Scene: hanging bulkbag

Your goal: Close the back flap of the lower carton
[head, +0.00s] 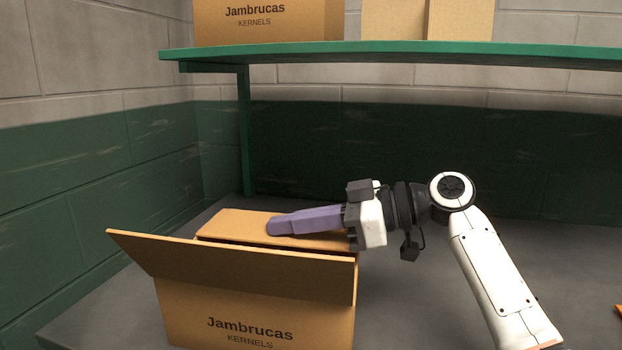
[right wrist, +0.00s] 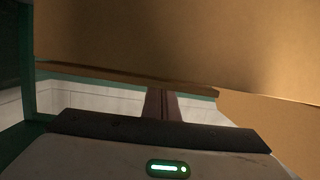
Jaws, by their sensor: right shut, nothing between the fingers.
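The lower carton (head: 250,320), marked Jambrucas Kernels, stands on the grey surface in the head view. Its back flap (head: 232,222) lies folded over the top, flat or nearly flat. The front flap (head: 230,266) is open and slants up and outward toward me. My right gripper (head: 270,226) has purple fingers, shut and empty, lying across the top of the back flap from the right. Touch or a slight gap cannot be told. In the right wrist view the dark fingers (right wrist: 162,105) reach toward tan cardboard (right wrist: 180,40). My left gripper is not in view.
A green shelf (head: 400,52) runs above the carton, with a Jambrucas carton (head: 270,20) and other boxes (head: 425,20) on it. A green post (head: 244,135) stands behind left. Block walls close the back and left. The grey surface right of my arm is mostly clear.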

